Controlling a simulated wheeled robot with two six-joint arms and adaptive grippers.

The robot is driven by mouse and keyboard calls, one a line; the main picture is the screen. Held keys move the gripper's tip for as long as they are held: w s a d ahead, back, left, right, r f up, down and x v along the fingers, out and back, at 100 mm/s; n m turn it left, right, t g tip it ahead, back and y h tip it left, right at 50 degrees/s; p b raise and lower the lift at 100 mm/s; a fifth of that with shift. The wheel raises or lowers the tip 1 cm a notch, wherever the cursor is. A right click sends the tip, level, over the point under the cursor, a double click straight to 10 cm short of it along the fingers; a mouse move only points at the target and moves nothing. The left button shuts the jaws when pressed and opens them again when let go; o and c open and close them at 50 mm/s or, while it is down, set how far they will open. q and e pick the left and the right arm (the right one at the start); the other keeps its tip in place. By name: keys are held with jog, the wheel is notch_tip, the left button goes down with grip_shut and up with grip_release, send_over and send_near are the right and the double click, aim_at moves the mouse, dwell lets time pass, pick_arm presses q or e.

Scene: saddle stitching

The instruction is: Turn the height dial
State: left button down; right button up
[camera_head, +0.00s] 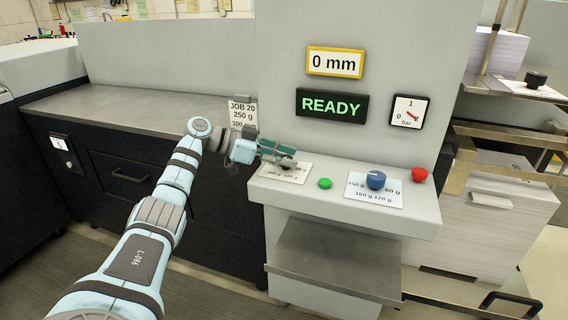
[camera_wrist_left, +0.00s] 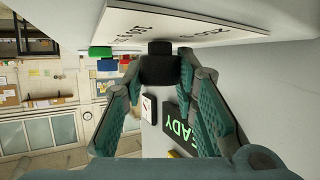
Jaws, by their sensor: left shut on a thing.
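A dark dial (camera_wrist_left: 160,66) with a white, printed plate (camera_wrist_left: 185,22) shows in the left wrist view. In the head view the plate (camera_head: 283,173) lies at the left end of the grey panel, and my gripper hides most of the dial. My left gripper (camera_head: 285,158) is at this dial, its fingers on either side of it and shut on it. The left wrist view also shows these fingers (camera_wrist_left: 160,78). The display (camera_head: 335,62) above reads 0 mm. My right gripper is not in view.
On the panel stand a green button (camera_head: 325,183), a blue dial (camera_head: 376,180) and a red button (camera_head: 419,174). Above are a READY display (camera_head: 331,105) and a pressure gauge (camera_head: 407,111). A job card (camera_head: 242,113) hangs behind my gripper. Another black knob (camera_head: 536,80) is at far right.

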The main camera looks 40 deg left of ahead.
pick_arm(q)
jog(key=shift+f+g, duration=0.1)
jog(key=shift+g, duration=0.2)
jog(key=c, duration=1.3)
grip_release()
jog(key=v, duration=1.2)
jog(key=shift+a+f, duration=0.1)
